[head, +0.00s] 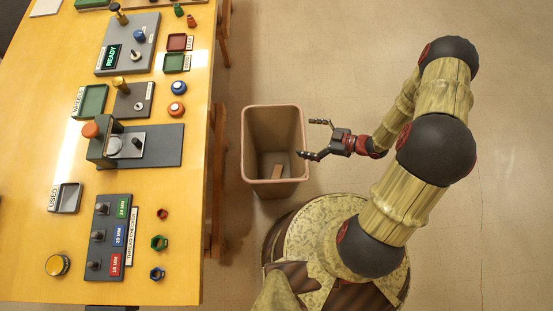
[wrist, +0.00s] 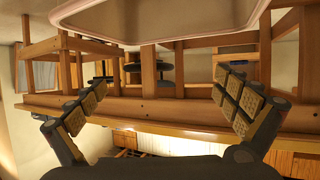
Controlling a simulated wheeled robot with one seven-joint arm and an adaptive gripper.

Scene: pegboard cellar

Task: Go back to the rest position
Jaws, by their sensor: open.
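My gripper (head: 314,138) is open and empty in the head view, at the right rim of a pinkish-brown bin. Its two fingers point left toward the bin and stand apart. In the wrist view my gripper (wrist: 160,112) shows both padded fingers spread wide with nothing between them. My arm reaches in from the right side of the head view, bent at its dark joints.
The yellow workbench (head: 60,140) with stations, trays and small parts lies to the left. Its wooden frame (wrist: 190,105) fills the wrist view. Floor at right is clear.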

